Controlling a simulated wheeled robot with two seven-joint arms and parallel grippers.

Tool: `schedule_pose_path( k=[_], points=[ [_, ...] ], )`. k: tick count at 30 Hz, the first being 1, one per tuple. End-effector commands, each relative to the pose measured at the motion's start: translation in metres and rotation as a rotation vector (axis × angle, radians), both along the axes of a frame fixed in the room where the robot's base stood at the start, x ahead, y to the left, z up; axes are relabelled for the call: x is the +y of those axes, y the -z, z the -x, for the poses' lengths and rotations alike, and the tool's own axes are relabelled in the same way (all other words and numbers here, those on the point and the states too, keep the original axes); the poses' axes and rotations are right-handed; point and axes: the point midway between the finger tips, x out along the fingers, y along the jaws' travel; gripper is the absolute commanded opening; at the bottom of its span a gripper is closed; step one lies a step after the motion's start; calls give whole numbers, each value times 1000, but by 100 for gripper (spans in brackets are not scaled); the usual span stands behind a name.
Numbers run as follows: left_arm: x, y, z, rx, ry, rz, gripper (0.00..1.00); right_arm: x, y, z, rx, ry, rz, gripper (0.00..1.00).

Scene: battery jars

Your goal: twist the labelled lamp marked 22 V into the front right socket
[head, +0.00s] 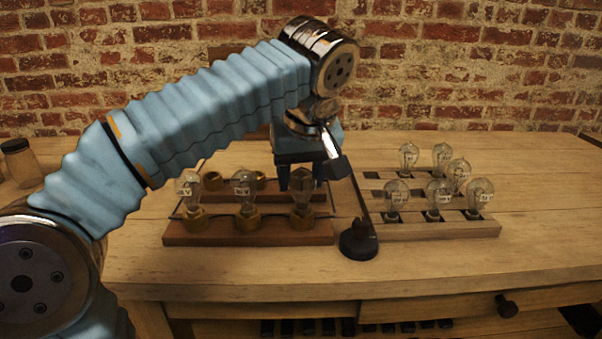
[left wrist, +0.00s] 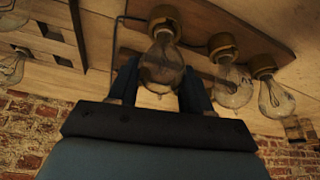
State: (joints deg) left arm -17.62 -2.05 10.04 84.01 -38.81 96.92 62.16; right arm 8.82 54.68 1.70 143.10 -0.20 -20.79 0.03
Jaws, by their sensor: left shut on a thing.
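A wooden socket board (head: 250,240) stands on the bench with brass sockets in two rows. The front right socket (head: 301,221) has a clear glass lamp (head: 302,201) upright at it; I cannot read that lamp's label. My left gripper (head: 301,183) reaches down from above and is shut on this lamp's bulb. In the left wrist view the bulb (left wrist: 162,68) sits between the two fingers, its base at the brass socket (left wrist: 164,17). Whether it is fully seated I cannot tell. My right gripper is not in view.
Labelled lamps stand in the front left (head: 188,190) and front middle (head: 245,190) sockets, close beside my gripper. A wooden rack (head: 425,231) at right holds several lamps. A black-based stand (head: 358,241) with a slanted arm stands between board and rack. The bench front is clear.

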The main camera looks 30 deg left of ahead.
Motion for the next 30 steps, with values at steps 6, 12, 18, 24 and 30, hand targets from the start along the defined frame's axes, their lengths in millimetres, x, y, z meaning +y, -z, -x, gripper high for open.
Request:
schedule_pose_path(
  k=[6, 12, 18, 24, 30],
  points=[
    [0, 1, 0, 0, 0, 0, 13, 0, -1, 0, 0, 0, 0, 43],
    [0, 2, 0, 0, 0, 0, 13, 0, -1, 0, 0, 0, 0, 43],
    [0, 2, 0, -2, 96, 0, 13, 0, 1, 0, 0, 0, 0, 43],
    [-2, 2, -1, -2, 433, -2, 12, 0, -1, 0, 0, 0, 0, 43],
    [-4, 3, -2, 1, 562, -4, 12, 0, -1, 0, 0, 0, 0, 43]
  ],
)
